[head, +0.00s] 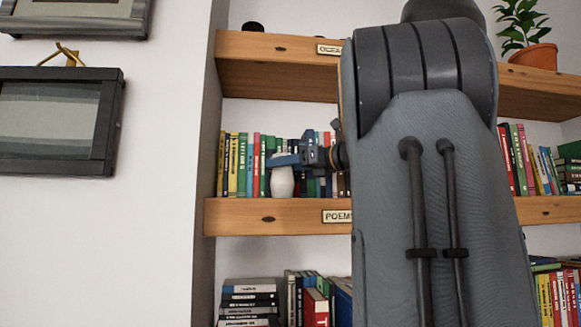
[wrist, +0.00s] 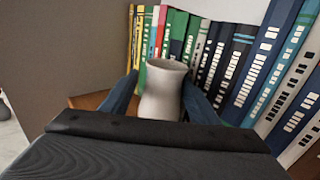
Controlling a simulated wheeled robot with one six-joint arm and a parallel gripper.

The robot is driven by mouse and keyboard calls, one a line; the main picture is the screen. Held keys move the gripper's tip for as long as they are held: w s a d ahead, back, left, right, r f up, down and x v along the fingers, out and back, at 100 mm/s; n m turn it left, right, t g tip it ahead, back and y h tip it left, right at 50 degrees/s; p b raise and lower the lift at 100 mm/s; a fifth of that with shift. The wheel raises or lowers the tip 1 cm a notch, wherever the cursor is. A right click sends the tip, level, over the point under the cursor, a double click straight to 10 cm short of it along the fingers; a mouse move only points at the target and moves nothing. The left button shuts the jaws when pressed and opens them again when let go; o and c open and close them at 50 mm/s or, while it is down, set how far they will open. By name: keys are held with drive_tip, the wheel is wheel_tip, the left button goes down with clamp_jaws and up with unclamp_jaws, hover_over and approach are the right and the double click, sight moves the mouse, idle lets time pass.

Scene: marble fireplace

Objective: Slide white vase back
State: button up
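The white vase (head: 282,181) stands upright on the middle shelf (head: 275,218), in front of the row of books. In the wrist view the vase (wrist: 162,90) sits between the two blue fingers of my gripper (wrist: 160,92). A small gap shows between the left finger and the vase; the right finger is very close to it or touching. In the head view my gripper (head: 285,160) reaches in from the right at the height of the vase's upper part. The lower part of the vase is hidden in the wrist view.
Books (head: 242,165) stand behind the vase, and more (wrist: 285,65) stand to the right in the wrist view. The upper shelf (head: 280,75) is above my gripper. A grey side wall (head: 207,120) is to the left. My arm hides much of the shelves.

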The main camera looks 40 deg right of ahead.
drive_tip(key=shift+s+r, duration=0.2)
drive_tip(key=shift+s, duration=0.1)
drive_tip(key=shift+w+d+f, duration=0.2)
drive_tip(key=shift+d, duration=0.2)
drive_tip(key=shift+f, duration=0.15)
